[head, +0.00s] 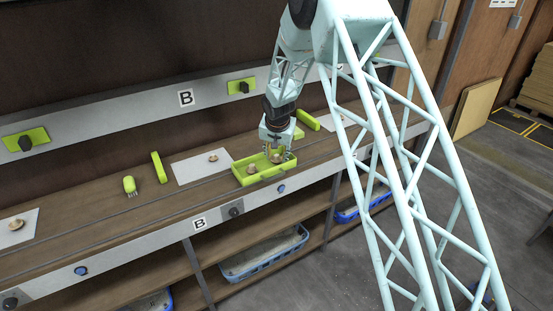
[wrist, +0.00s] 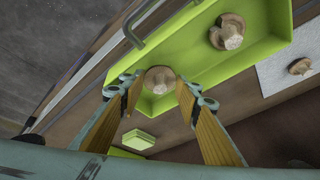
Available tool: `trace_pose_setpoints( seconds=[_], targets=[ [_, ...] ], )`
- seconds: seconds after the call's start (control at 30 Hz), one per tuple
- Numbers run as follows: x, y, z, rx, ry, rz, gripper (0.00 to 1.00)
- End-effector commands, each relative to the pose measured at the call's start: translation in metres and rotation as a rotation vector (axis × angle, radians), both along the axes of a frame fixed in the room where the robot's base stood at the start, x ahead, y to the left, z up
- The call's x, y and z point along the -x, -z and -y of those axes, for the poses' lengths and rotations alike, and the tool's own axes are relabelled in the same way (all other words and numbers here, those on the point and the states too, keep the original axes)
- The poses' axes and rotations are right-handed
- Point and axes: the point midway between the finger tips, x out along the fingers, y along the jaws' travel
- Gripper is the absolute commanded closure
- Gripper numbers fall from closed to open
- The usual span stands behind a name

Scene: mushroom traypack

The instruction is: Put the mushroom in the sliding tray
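The green sliding tray (head: 246,182) sits on the workbench below my gripper (head: 277,151) and fills the upper part of the wrist view (wrist: 183,57). One brown mushroom (wrist: 159,79) is in the tray, between my fingertips (wrist: 159,86). My gripper is open, with a visible gap on both sides of this mushroom. A second mushroom (wrist: 228,32) lies in the tray, apart from the fingers; it also shows in the head view (head: 252,169). Another mushroom (head: 213,157) rests on a white board (head: 190,170) left of the tray.
A further mushroom (head: 16,224) lies on a white board (head: 30,232) at far left. Blue baskets (head: 262,258) stand on the shelf below. A metal handle (wrist: 148,22) is beside the tray.

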Motion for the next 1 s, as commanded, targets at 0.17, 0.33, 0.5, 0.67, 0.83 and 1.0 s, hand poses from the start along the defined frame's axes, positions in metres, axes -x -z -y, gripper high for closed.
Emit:
trace_pose_setpoints(
  seconds=[0.17,0.33,0.5,0.67,0.83,1.0],
  targets=[
    [-0.0002,0.0096,-0.0002,-0.001,0.001,0.001,0.74],
    [-0.0002,0.0099,-0.0003,-0.001,0.000,0.001,0.74],
    [-0.0001,0.0107,-0.0002,-0.001,0.000,0.001,0.74],
    [-0.0001,0.0135,-0.0001,-0.001,0.001,0.001,0.74],
    [-0.0001,0.0127,-0.0002,-0.001,0.001,0.000,0.63],
    [0.0000,0.0126,-0.0001,-0.001,0.000,0.000,0.63]
  ],
)
